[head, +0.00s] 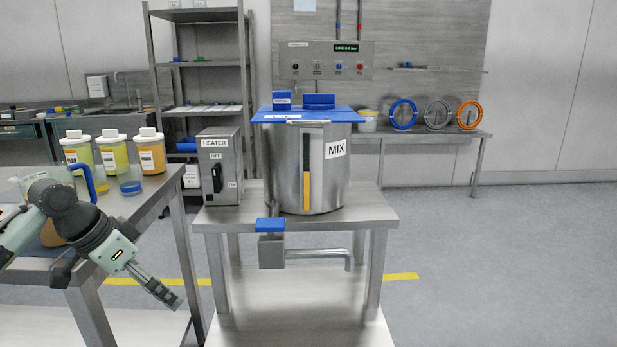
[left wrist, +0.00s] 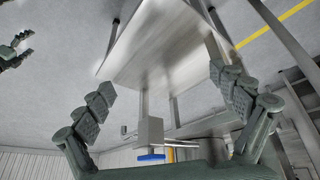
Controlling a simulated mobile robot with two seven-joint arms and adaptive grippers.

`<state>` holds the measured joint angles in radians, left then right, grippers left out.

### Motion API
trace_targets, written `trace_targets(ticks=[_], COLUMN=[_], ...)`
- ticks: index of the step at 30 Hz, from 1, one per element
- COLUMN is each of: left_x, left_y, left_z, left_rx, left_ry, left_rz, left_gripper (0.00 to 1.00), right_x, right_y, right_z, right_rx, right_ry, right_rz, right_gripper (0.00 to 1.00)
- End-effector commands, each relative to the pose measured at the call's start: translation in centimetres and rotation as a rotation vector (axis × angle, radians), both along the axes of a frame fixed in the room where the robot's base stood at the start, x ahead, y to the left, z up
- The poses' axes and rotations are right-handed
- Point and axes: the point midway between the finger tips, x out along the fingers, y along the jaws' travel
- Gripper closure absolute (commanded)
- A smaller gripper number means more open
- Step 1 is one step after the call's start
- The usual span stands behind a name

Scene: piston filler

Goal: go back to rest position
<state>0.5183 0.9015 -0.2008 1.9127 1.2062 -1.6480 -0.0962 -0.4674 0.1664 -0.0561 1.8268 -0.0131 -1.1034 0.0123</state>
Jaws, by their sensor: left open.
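My left gripper (head: 168,295) hangs low beside the left table's front edge, pointing down and right, with nothing near its fingers. In the left wrist view its fingers (left wrist: 160,83) are spread wide and empty, with the steel stand and its valve beyond. My right gripper (left wrist: 17,48) shows small at the upper left of the left wrist view, fingers apart and seemingly empty; it is outside the head view. The steel mixing tank (head: 325,185) stands on the steel stand (head: 375,215), under a blue lid (head: 345,114).
The heater box (head: 219,170) stands left of the tank. A blue-handled valve (head: 271,226) and spout (head: 325,256) stick out at the stand's front. Several capped jars (head: 113,155) and a blue-handled jug (head: 48,187) stand on the left table. Floor to the right is clear.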

Motion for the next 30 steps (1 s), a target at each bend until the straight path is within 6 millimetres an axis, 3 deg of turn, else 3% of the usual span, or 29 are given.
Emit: trace_targets(ticks=[1,5,8,12,15,18,22,30], left_x=[0.0,-0.9,-3.4,-9.3,-14.2,-18.6,-22.3,-22.5], left_y=[-1.1,-2.3,-2.9,-3.5,-3.7,-3.8,-3.7,-3.7], left_z=[-4.4,-14.3,-21.6,-30.5,-35.3,-38.4,-40.6,-40.7], left_rx=[-0.017,-0.010,0.014,0.075,0.130,0.182,0.232,0.235], left_ry=[0.020,0.033,0.051,0.083,0.108,0.129,0.145,0.145], left_rz=[0.038,0.159,0.250,0.362,0.421,0.458,0.483,0.483], left_gripper=[0.05,0.05,0.05,0.05,0.05,0.05,0.05,0.05], right_x=[0.0,-0.1,-0.2,-0.4,-0.5,-0.5,-0.5,-0.5], right_y=[0.0,0.0,-0.1,-0.1,-0.2,-0.2,-0.2,-0.2], right_z=[0.0,0.0,-0.1,-0.1,-0.2,-0.2,-0.2,-0.2], right_rx=[0.000,0.000,-0.001,-0.002,-0.002,-0.003,-0.003,-0.003], right_ry=[0.000,0.002,0.004,0.007,0.008,0.008,0.008,0.008], right_rz=[0.000,0.000,-0.001,-0.001,0.000,-0.001,-0.001,-0.001], right_gripper=[0.16,0.16,0.16,0.16,0.16,0.16,0.16,0.16])
